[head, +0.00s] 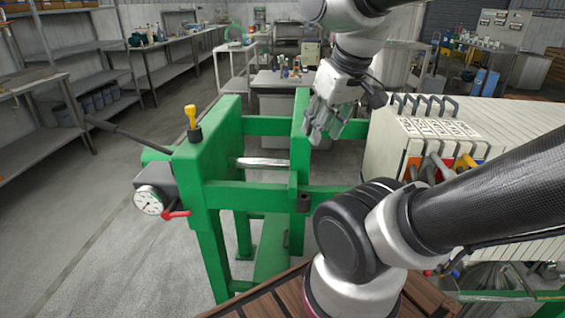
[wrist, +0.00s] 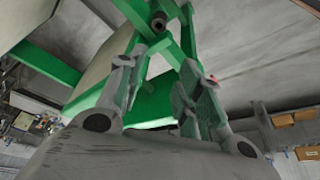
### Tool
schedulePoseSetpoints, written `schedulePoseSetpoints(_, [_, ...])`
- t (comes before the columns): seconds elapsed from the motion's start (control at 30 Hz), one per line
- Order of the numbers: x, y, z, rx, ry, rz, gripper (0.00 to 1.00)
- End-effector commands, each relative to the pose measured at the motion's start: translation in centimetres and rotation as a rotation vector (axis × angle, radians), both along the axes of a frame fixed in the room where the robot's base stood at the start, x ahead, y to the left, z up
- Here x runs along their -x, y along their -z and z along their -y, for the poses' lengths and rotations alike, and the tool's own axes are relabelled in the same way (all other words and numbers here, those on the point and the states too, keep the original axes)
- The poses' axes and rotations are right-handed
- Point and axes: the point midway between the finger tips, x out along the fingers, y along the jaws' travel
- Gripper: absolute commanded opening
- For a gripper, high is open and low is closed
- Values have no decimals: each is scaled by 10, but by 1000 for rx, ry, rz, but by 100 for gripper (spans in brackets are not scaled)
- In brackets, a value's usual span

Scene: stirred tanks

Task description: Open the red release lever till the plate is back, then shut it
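The red release lever (head: 176,214) sticks out to the right below the dial gauge (head: 149,201), on the left end of the green press frame (head: 212,150). The green upright plate (head: 299,150) stands in the middle of the frame. A bare silver rod (head: 262,162) runs from the end block to it. My gripper (head: 328,128) is in the air just right of the green plate, well away from the lever. In the wrist view my gripper (wrist: 158,80) has its fingers apart with nothing held between them. A tiny red spot (wrist: 213,76) shows beyond the right finger; I cannot tell whether it is the lever.
A yellow knob (head: 191,114) stands on the end block, and a long dark handle (head: 125,133) slants out left. A stack of pale plates (head: 490,140) with handles fills the right. Shelves (head: 50,45) line the left wall. The floor left of the press is clear.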

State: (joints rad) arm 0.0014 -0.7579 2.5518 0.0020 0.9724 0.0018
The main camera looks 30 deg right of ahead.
Motion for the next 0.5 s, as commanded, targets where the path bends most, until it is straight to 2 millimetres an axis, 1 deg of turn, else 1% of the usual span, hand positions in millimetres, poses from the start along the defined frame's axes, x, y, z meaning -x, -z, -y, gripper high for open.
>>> schedulePoseSetpoints(0.23, [0, 0, 0, 0, -1, 0, 35])
schedulePoseSetpoints(0.27, [0, 0, 0, 0, -1, 0, 33])
schedulePoseSetpoints(0.3, [0, 0, 0, 0, -1, 0, 26])
schedulePoseSetpoints(0.43, [0, 0, 0, 0, -1, 0, 2])
schedulePoseSetpoints(0.47, [0, 0, 0, 0, -1, 0, 0])
schedulePoseSetpoints(0.5, [0, 0, 0, 0, -2, -1, 0])
